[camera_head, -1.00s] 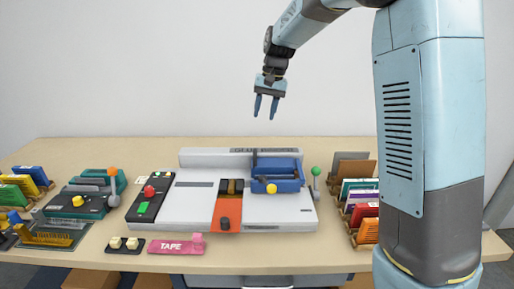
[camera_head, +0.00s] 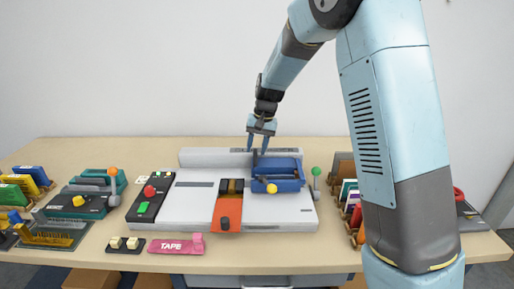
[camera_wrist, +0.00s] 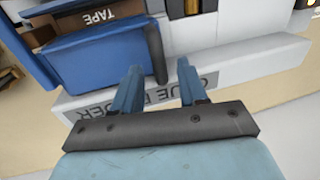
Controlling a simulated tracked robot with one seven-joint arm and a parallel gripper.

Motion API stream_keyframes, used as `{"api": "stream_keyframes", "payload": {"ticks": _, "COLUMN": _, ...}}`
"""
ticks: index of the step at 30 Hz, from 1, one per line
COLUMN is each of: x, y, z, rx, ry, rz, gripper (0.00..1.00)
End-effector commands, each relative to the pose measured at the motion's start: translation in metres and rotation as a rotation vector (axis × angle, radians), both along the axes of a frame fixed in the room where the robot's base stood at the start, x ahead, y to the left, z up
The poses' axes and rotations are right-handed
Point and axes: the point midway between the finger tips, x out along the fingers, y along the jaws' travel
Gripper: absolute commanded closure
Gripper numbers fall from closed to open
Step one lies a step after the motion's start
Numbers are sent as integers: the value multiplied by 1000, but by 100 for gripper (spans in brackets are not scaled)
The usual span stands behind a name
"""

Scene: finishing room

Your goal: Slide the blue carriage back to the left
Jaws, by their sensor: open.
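The blue carriage (camera_head: 277,187) sits on the right part of the white binder machine (camera_head: 190,204), with a yellow knob (camera_head: 272,188) on its front. A dark upright post (camera_head: 254,160) stands at its left end. My gripper (camera_head: 256,146) is above the back left of the carriage, fingers pointing down. In the wrist view the carriage (camera_wrist: 95,58) lies to the left. The post (camera_wrist: 155,52) shows in line with the gap between the open fingers of my gripper (camera_wrist: 158,68). I cannot tell whether the fingers touch it.
An orange slide (camera_head: 228,210) is left of the carriage, and a green-knobbed lever (camera_head: 316,180) is right of it. A control panel (camera_head: 152,196) with red and green buttons is at the machine's left. A pink tape block (camera_head: 177,246) lies in front.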

Motion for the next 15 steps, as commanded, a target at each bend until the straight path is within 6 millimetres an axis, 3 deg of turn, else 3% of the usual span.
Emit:
{"api": "stream_keyframes", "payload": {"ticks": 11, "x": 0, "y": 0, "z": -4, "rx": 0, "ry": 0, "rz": -1, "gripper": 59}}
{"api": "stream_keyframes", "payload": {"ticks": 15, "x": 0, "y": 0, "z": -4, "rx": 0, "ry": 0, "rz": -1, "gripper": 72}}
